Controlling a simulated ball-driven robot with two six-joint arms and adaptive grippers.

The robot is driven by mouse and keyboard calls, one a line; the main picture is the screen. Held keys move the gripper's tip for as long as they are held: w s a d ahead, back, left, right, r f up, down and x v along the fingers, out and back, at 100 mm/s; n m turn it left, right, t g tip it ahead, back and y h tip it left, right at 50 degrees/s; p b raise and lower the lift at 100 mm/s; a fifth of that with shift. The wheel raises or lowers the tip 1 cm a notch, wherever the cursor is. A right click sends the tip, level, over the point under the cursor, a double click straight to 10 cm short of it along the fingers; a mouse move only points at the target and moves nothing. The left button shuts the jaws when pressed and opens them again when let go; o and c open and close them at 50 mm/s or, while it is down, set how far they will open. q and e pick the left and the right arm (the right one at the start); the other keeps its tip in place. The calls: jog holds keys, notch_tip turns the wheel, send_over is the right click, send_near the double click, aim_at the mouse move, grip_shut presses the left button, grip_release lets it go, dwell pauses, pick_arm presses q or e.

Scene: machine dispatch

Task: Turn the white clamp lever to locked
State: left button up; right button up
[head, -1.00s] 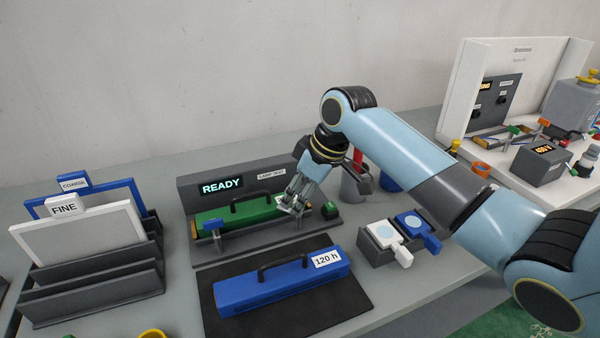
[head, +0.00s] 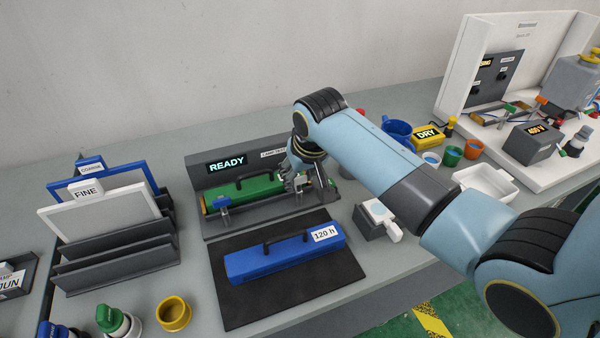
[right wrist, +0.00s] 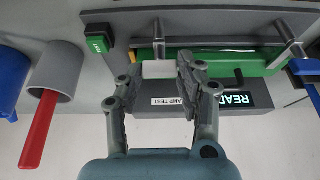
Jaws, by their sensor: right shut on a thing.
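The white clamp lever (right wrist: 158,69) shows in the right wrist view as a small white block beside a grey post, at one end of the green module (right wrist: 215,58). My right gripper (right wrist: 160,66) has one finger on each side of the lever and is shut on it. In the head view my right gripper (head: 297,184) is at the right end of the green module (head: 250,190), and its fingers mostly hide the lever. A blue clamp lever (head: 223,200) is at the module's left end. The dock's display (head: 227,164) reads READY. My left gripper is not in view.
A blue module (head: 285,258) marked 120 h lies on a dark mat (head: 240,306) in front. A grey holder with a white handled piece (head: 378,211) stands to the right. In the wrist view a grey cup (right wrist: 58,68) with a red-handled item is nearby. A rack of panels (head: 120,270) stands left.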

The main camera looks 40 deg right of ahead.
dwell(0.5)
jog(key=o, duration=1.2)
jog(key=shift+c, duration=0.2)
jog(key=v, duration=1.2)
jog(key=shift+s+a+f, duration=0.1)
